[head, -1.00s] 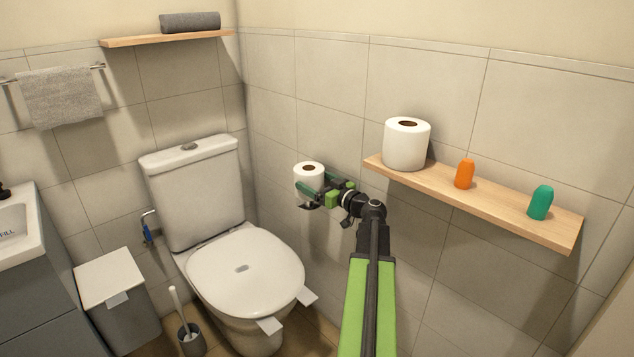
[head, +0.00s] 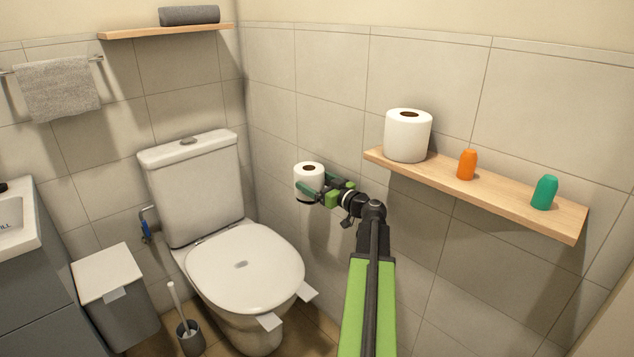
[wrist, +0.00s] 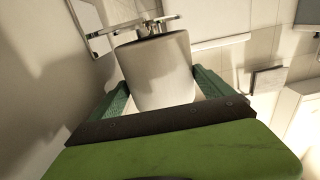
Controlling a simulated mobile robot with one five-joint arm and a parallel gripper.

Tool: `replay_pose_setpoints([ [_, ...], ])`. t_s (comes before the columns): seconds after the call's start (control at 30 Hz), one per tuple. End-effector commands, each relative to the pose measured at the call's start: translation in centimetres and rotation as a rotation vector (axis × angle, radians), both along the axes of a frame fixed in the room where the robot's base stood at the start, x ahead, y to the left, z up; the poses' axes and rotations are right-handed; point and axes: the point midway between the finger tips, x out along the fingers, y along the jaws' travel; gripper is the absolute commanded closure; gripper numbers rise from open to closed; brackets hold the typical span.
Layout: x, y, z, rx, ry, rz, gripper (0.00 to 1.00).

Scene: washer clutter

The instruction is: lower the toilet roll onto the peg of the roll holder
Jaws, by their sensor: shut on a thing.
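A small white toilet roll (head: 309,172) is held upright in my gripper (head: 316,184), close to the right-hand tiled wall. The green fingers are shut on its sides, one on each side in the wrist view, where the roll (wrist: 157,75) also shows. A thin dark edge (head: 306,202) just under the roll looks like part of the roll holder. In the wrist view, a shiny metal bar (wrist: 118,30) lies at the far end of the roll and seems to belong to the holder. The peg is mostly hidden, and I cannot tell how far it is inside the roll.
The toilet (head: 245,265) stands to the left, with a bin (head: 115,300) and brush (head: 186,335) beyond.

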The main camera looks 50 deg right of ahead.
Motion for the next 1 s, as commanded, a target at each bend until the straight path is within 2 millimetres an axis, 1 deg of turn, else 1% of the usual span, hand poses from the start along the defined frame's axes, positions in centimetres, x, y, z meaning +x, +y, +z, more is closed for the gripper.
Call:
replay_pose_setpoints([
  [0.23, 0.01, 0.01, -1.18, 0.0, 0.0, 0.0, 0.53],
  [0.5, 0.01, 0.02, -1.14, 0.0, 0.0, 0.0, 0.53],
  [0.53, 0.01, 0.02, -1.14, 0.0, 0.0, 0.0, 0.08],
  [0.6, 0.01, 0.02, -1.14, 0.0, 0.0, 0.0, 0.0],
  [1.0, 0.02, 0.03, -1.15, 0.0, 0.0, 0.0, 0.0],
])
